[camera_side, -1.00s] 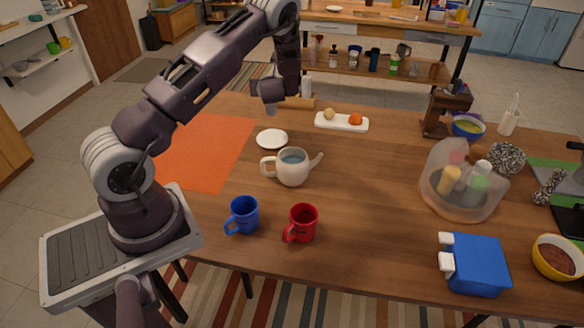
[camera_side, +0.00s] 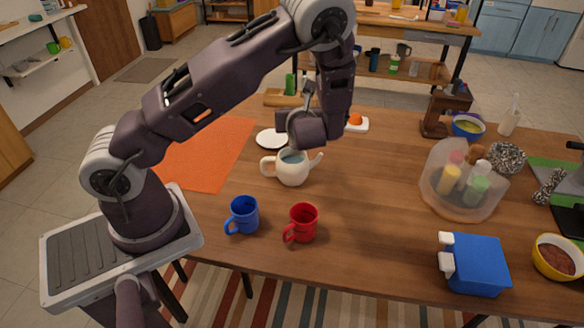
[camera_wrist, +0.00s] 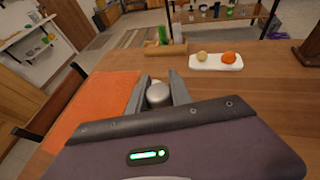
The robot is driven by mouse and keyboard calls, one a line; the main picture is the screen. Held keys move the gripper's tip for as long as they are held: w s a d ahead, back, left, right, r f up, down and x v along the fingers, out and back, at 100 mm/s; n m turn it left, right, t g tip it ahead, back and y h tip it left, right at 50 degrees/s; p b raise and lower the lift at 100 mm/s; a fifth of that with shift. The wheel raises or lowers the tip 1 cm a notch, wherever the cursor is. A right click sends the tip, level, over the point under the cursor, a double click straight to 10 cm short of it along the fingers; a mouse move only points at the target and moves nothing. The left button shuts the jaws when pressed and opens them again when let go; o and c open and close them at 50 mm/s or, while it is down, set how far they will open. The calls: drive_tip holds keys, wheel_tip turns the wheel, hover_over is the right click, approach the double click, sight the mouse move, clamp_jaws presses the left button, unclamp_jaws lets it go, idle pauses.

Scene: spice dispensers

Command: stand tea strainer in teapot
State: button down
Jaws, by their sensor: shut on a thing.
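The white teapot (camera_side: 292,174) stands upright on the wooden table in the side view, with its handle to the left and spout to the right. Its top is open and bluish inside. My gripper (camera_wrist: 159,82) is shut on the grey metal tea strainer (camera_wrist: 158,95), whose rounded end shows between the fingers in the wrist view. In the side view the strainer (camera_side: 301,128) is over the teapot opening, partly hidden by my wrist. Its lower end is close to the opening; I cannot tell whether it is inside. The teapot is not visible in the wrist view.
A white saucer (camera_side: 271,139) lies behind the teapot. A blue mug (camera_side: 244,215) and a red mug (camera_side: 303,222) stand in front. A white tray (camera_wrist: 217,64) with round items and a wooden piece (camera_wrist: 150,53) are farther back.

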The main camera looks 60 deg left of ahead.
drive_tip(key=shift+f, duration=0.9)
drive_tip(key=c, duration=1.1)
unclamp_jaws()
drive_tip(key=v, duration=0.7)
drive_tip(key=shift+r, duration=0.1)
